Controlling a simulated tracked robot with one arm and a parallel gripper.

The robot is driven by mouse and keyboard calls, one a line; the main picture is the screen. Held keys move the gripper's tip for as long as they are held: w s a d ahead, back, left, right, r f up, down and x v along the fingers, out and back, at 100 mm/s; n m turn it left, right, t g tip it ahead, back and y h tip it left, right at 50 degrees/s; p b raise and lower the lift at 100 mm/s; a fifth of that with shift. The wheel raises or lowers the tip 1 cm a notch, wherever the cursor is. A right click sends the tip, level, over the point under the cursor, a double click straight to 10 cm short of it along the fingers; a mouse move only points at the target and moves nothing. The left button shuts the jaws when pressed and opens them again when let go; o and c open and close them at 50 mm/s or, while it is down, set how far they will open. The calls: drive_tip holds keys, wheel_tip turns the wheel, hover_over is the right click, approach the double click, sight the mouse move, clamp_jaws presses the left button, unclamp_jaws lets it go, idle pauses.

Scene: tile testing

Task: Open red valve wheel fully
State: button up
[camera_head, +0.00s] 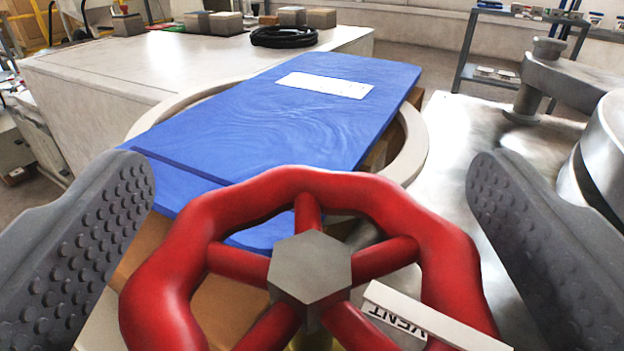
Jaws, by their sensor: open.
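The red valve wheel (452,255) fills the lower middle of the view, with a wavy rim, several spokes and a grey hexagonal hub (311,267). Its lower part is cut off by the bottom edge. My gripper (312,205) is open, with one grey studded finger on the left and one on the right. The fingers stand on either side of the wheel, and I see no contact with the rim. The valve body under the wheel is mostly hidden.
A blue panel (270,125) with a white label sits behind the wheel over a pale round rim (413,150). A shiny metal surface (460,125) with a cylinder and bracket is at right. A pale bench (110,80) holds a black coil (284,37) and small blocks.

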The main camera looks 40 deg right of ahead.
drive_tip(key=shift+c, duration=0.3)
drive_tip(key=c, duration=0.9)
drive_tip(key=shift+c, duration=0.2)
